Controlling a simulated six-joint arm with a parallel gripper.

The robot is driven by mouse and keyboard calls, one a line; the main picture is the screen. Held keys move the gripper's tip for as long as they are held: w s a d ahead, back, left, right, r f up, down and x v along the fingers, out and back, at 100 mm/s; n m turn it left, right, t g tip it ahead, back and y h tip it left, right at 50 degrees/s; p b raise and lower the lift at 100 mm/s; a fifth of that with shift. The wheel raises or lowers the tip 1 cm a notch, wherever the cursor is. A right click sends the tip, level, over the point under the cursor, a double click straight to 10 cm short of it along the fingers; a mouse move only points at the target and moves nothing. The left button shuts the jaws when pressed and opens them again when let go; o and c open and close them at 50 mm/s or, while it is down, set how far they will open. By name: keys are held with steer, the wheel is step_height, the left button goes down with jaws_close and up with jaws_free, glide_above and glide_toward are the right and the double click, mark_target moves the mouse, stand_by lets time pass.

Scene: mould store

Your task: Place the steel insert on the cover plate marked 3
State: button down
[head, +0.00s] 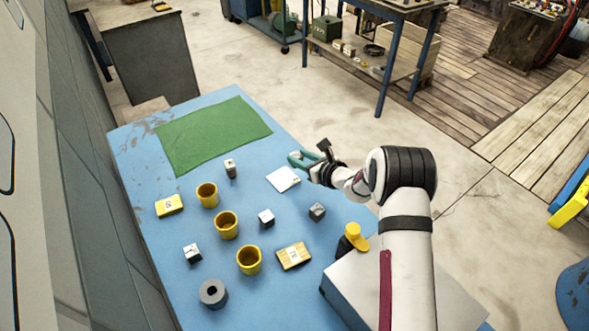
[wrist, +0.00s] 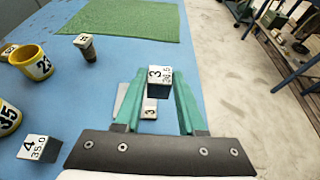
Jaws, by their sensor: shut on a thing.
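My gripper (wrist: 161,88), with teal fingers, is shut on the steel insert (wrist: 159,80), a small grey block whose white top reads 3 and 34.5. In the head view my gripper (head: 304,160) is over the table's right edge, and the insert is not clearly made out. The cover plate marked 3 (head: 283,179) is a flat white square lying just left of my gripper. In the wrist view the plate (wrist: 122,99) lies below the fingers, partly hidden by them, with its 3 label showing between them. The insert appears apart from the plate.
The blue table (head: 150,235) holds a green mat (head: 213,133), several yellow cups (head: 226,226), similar blocks such as one marked 4 (wrist: 38,147), yellow plates (head: 293,256) and a dark ring (head: 213,293).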

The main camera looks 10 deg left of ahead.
steer(key=f, duration=0.2)
steer(key=a+f, duration=0.1)
steer(key=f, duration=0.1)
steer(key=shift+w+a, duration=0.15)
steer(key=shift+f, duration=0.4)
steer(key=shift+f, duration=0.15)
steer(key=c, duration=0.5)
jaws_free()
